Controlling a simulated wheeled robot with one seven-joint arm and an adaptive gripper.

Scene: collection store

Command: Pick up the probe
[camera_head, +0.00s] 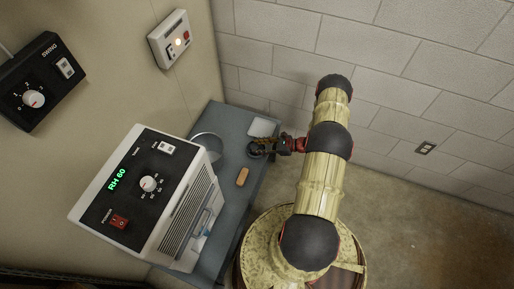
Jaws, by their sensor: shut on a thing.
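My gripper (267,147) reaches in from the right over the grey bench (229,120). It is shut on a small dark thing with a rounded end, which I take to be the probe (255,149). The fingers hide part of it. At this size I cannot tell whether it touches the bench top or is held just above it.
A tan block (243,177) and a white card (263,127) lie near the gripper. A round grey dish (206,142) sits behind the white unit reading RH 60 (150,195). Wall boxes (170,39) (38,82) hang at left. Open floor (430,230) lies right.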

